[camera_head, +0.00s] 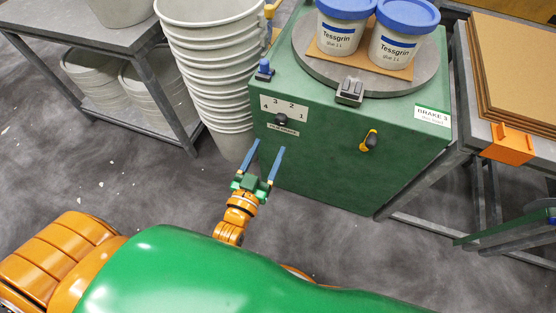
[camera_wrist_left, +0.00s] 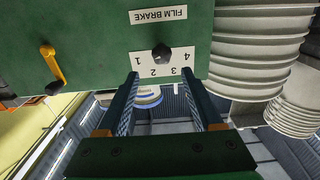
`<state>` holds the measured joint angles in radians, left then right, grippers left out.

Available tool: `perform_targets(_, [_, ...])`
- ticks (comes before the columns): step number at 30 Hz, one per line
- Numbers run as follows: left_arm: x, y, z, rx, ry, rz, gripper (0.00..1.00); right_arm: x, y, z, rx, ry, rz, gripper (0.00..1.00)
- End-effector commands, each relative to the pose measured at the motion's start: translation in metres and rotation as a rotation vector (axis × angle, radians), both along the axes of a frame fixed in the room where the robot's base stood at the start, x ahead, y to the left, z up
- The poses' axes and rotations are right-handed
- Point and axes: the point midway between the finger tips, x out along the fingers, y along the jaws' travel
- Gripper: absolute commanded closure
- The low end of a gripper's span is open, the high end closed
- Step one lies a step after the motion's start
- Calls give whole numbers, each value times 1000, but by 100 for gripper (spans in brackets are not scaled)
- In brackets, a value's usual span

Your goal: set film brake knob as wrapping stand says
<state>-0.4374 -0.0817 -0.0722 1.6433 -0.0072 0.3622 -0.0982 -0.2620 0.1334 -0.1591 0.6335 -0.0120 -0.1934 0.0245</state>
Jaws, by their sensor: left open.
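The dark film brake knob (camera_head: 281,119) sits on a white plate (camera_head: 297,107) numbered 1 to 4 on the green wrapping stand (camera_head: 330,165). A label below it reads FILM BRAKE in the left wrist view, where the knob (camera_wrist_left: 161,52) shows upside down. I cannot tell which number its pointer faces. A sign (camera_head: 432,116) on the stand's right side reads BRAKE 3. My left gripper (camera_head: 269,147) is open and empty, its two blue fingers pointing at the stand just short of the knob. It also shows in the left wrist view (camera_wrist_left: 160,75). My right gripper is not in view.
Two Tessgrin pails (camera_head: 343,28) with blue lids stand on the grey turntable (camera_head: 310,65). A yellow-and-black handle (camera_head: 369,140) juts from the stand's front, right of the knob. A tall stack of pails (camera_head: 212,70) stands close on the left. The floor in front is clear.

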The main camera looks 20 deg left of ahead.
Motion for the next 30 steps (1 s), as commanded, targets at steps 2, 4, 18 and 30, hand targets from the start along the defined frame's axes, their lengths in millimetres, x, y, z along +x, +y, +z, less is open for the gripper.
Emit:
perform_targets(2, [6,0,0,0,-3,1,32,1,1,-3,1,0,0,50])
perform_targets(4, [14,0,-1,0,-4,1,32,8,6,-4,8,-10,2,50])
perform_targets(18, [84,-3,-4,-1,-3,0,32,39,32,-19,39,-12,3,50])
perform_targets(30, [88,-3,1,-383,14,-2,81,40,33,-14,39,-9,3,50])
